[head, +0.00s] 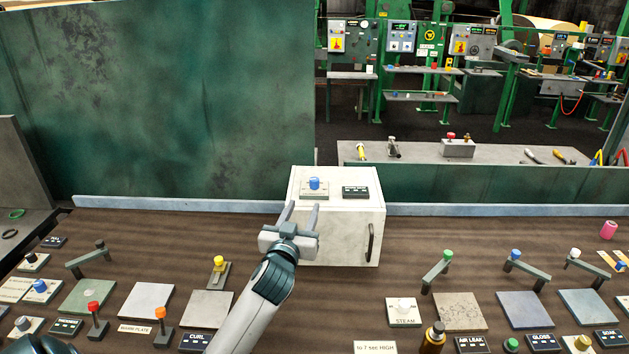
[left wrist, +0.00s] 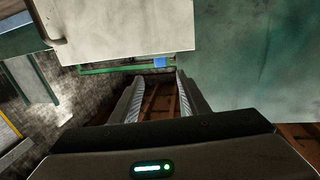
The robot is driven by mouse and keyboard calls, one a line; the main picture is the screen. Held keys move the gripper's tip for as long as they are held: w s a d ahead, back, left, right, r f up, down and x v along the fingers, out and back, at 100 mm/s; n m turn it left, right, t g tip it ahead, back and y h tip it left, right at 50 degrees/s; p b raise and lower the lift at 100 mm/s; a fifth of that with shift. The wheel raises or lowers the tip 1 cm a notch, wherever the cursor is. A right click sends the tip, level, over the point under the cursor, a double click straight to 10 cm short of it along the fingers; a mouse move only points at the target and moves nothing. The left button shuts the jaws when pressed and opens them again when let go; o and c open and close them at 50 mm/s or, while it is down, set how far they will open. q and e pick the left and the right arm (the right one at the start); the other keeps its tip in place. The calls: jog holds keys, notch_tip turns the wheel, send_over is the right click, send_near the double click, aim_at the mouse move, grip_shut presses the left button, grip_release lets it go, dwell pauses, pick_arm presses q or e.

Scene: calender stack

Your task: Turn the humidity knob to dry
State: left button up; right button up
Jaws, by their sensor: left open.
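A blue knob (head: 314,183) stands upright on a pale plate on top of a white box (head: 340,240) at the middle of the bench. A black label (head: 355,192) lies beside it; its text is too small to read, so I cannot confirm this is the humidity knob. My left gripper (head: 302,213) is open and empty, in front of the box and below the knob in the picture, apart from the knob. The left wrist view shows its two fingers (left wrist: 158,98) spread, with a small blue patch (left wrist: 160,63) beyond them. My right gripper is not in view.
The box has a dark handle (head: 370,242) on its front. Knobs, levers and plates fill the bench on both sides, including a yellow-topped lever (head: 219,262) and a white knob (head: 403,304). A tall green panel (head: 160,100) stands behind the left side.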

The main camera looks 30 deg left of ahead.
aim_at(313, 185)
pick_arm(q)
jog(key=p+x, duration=0.4)
jog(key=x, duration=1)
jog(key=shift+w+a, duration=0.1)
jog(key=shift+w, duration=0.15)
grip_shut()
